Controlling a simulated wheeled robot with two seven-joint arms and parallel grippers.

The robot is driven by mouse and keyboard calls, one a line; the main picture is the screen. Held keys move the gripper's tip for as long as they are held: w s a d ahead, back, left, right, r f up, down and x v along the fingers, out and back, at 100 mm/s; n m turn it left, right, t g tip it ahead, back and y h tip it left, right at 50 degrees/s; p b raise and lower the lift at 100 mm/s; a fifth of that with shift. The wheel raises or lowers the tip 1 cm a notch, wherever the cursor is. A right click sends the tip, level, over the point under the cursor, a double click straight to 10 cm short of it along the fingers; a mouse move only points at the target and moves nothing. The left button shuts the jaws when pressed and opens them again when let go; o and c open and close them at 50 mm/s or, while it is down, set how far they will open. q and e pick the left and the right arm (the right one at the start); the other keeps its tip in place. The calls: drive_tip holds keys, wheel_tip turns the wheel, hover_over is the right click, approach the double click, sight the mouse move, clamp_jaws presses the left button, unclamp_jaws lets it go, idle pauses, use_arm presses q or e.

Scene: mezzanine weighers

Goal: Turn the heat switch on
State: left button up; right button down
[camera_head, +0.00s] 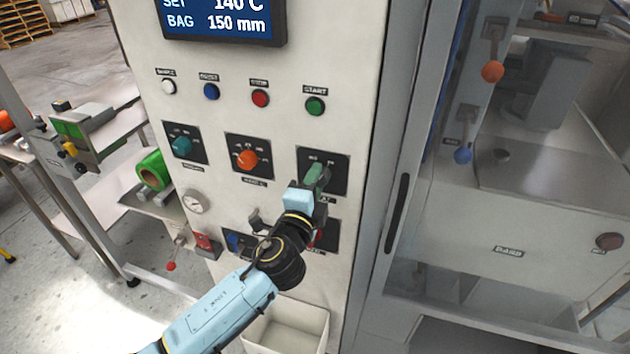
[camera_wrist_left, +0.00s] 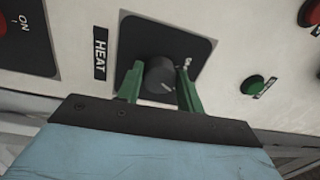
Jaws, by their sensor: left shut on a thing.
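The heat switch is a black rotary knob (camera_wrist_left: 160,74) on a square black plate, with the label HEAT (camera_wrist_left: 100,60) beside it in the left wrist view. A pale mark shows on the knob's face. Small lettering on the plate is partly hidden by a finger and hard to read. In the head view the switch plate (camera_head: 340,164) is below the green START button, and my gripper hides the knob. My left gripper (camera_head: 317,176) is shut on the knob, one green finger on each side; its fingers also show in the left wrist view (camera_wrist_left: 161,80). My right gripper is not in view.
On the same panel are a teal knob (camera_head: 182,146), an orange knob (camera_head: 246,158), a row of coloured buttons including the green START button (camera_head: 315,105), and a display (camera_head: 222,18) above. A white bin (camera_head: 318,322) is below.

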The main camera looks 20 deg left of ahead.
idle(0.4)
use_arm(q)
drive_tip(key=o, duration=1)
drive_tip(key=s+b, duration=0.2)
drive_tip(key=s, duration=1.1)
drive_tip(key=shift+s+f+b, duration=0.2)
drive_tip(key=shift+f+b, duration=0.1)
